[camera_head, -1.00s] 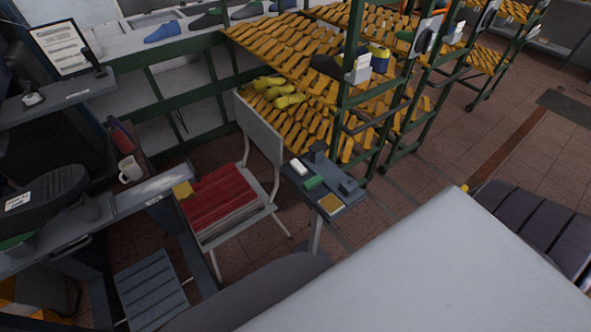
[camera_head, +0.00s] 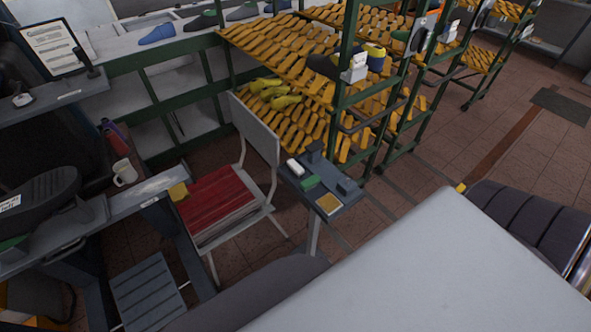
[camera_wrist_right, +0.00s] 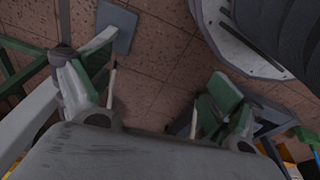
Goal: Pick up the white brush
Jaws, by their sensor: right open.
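A small white block-like object (camera_head: 295,167), which appears to be the white brush, lies on a small grey side table (camera_head: 355,203) behind the chair. A green block (camera_head: 311,182) lies beside it, with a yellow-topped piece (camera_head: 328,203) nearer to me. Bristles are too small to make out. My right gripper (camera_wrist_right: 160,88) shows in the right wrist view with its two fingers spread wide and only floor between them. The brush cannot be made out in that view. Neither gripper shows in the head view.
A chair with a red seat (camera_head: 215,200) stands left of the side table. A green rack with yellow slatted shelves (camera_head: 270,45) rises behind it. Brown tiled floor is open at the right.

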